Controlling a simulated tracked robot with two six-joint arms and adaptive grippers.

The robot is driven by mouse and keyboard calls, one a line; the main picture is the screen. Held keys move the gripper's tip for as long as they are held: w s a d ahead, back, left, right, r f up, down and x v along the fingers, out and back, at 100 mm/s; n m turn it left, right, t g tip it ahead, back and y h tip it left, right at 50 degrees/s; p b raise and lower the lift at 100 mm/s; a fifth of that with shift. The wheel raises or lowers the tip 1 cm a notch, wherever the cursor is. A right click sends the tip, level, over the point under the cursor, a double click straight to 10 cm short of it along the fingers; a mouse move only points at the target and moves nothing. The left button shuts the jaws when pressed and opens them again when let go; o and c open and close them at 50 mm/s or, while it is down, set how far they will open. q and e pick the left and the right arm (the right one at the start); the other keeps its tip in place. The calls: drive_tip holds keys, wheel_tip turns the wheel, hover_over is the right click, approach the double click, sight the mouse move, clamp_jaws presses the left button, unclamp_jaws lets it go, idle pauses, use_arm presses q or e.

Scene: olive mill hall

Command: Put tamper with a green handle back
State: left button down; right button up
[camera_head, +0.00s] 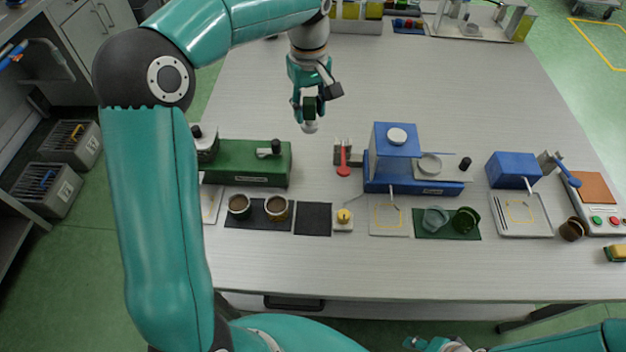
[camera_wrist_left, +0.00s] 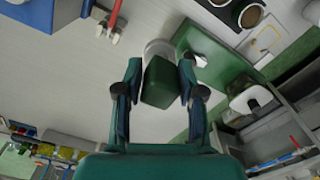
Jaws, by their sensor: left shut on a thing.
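The tamper with a green handle (camera_head: 309,108) is in my left gripper (camera_head: 310,94), held above the far middle part of the table. Its pale round base (camera_head: 310,127) hangs below the fingers, apart from the tabletop. In the left wrist view, the dark green handle (camera_wrist_left: 160,82) sits between both fingers (camera_wrist_left: 156,88), with the round base (camera_wrist_left: 158,48) beyond it. Part of a teal arm end (camera_head: 436,344), my right one, shows at the bottom edge; its fingers are not clear.
An empty dark mat (camera_head: 313,219) lies between a mat with two cups (camera_head: 258,213) and a small stand with a yellow knob (camera_head: 343,217). A green machine (camera_head: 250,163), a red-handled tool (camera_head: 343,161) and a blue machine (camera_head: 395,155) stand behind. The table's middle back is clear.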

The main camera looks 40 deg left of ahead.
use_arm(q)
drive_tip(key=f, duration=0.6)
drive_tip(key=f+p, duration=0.1)
drive_tip(key=f, duration=0.6)
drive_tip(key=d+f+p, duration=0.1)
drive_tip(key=f, duration=0.5)
drive_tip(key=shift+f, duration=0.6)
drive_tip(key=shift+f, duration=0.15)
drive_tip(key=c, duration=0.7)
unclamp_jaws()
